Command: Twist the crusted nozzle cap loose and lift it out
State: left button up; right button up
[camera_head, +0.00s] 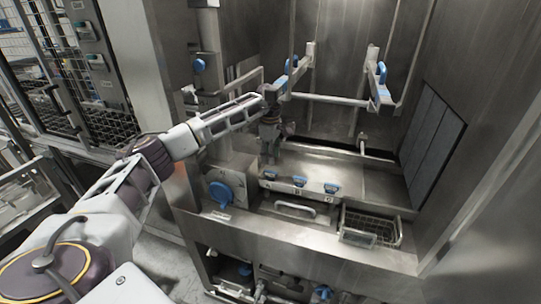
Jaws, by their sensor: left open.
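A row of small blue caps or knobs sits on the front ledge inside the steel washer chamber: a left one (269,175), a middle one (299,181) and a right one (331,188). Blue fittings also show on the upper left spray pipe (290,66) and the upper right spray pipe (381,73). Which one is the crusted nozzle cap I cannot tell; no crust is clear at this size. My left gripper (271,153) hangs open, pointing down, above and behind the left ledge cap. It appears empty. My right gripper is out of view.
A large blue knob (221,194) is on the washer's front at left. A wire basket (370,229) sits in the front right recess, beside a metal handle (295,210). Upright pipes and a crossbar (330,99) stand behind my gripper. The chamber floor at right is clear.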

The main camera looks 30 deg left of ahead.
aim_at(271, 171)
pick_arm(q)
jog(key=shift+f, duration=0.1)
jog(key=shift+f+b, duration=1.65)
jog(key=shift+f, duration=0.8)
jog(key=shift+f+b, duration=0.8)
jog(key=shift+f, duration=0.95)
jog(key=shift+s+d+f, duration=0.1)
jog(key=shift+s+f, duration=0.05)
jog(key=shift+f, duration=0.1)
